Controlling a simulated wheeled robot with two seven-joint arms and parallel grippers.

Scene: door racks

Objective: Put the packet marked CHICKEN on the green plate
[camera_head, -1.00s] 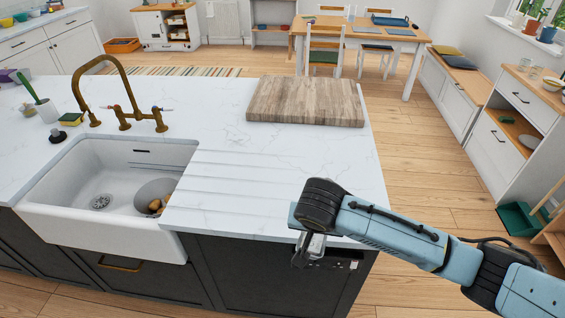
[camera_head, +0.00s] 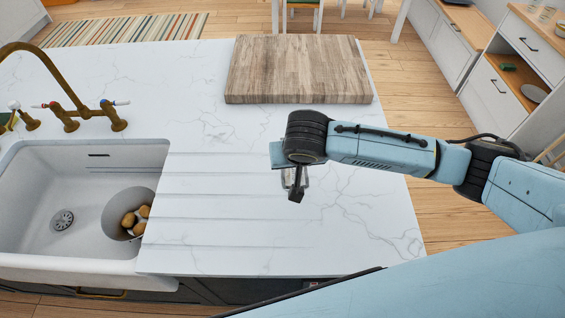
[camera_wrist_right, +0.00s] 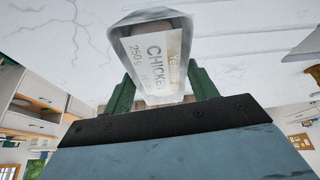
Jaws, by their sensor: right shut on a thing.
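The packet marked CHICKEN (camera_wrist_right: 152,55) is a clear pack with a pale label, filling the upper middle of the right wrist view. My right gripper (camera_wrist_right: 162,88) is shut on it, with one green finger on each side. In the head view my right gripper (camera_head: 296,188) hangs over the white counter, in front of the wooden board; the packet is mostly hidden there behind the wrist. I cannot tell its exact height above the counter. I cannot make out a green plate in any current view. My left gripper is not in view.
A thick wooden board (camera_head: 298,68) lies at the counter's back. The white sink (camera_head: 40,190) at left holds a grey bowl (camera_head: 118,212) with several brown round items. A brass tap (camera_head: 68,105) stands behind it. The white counter (camera_head: 210,200) around my gripper is clear.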

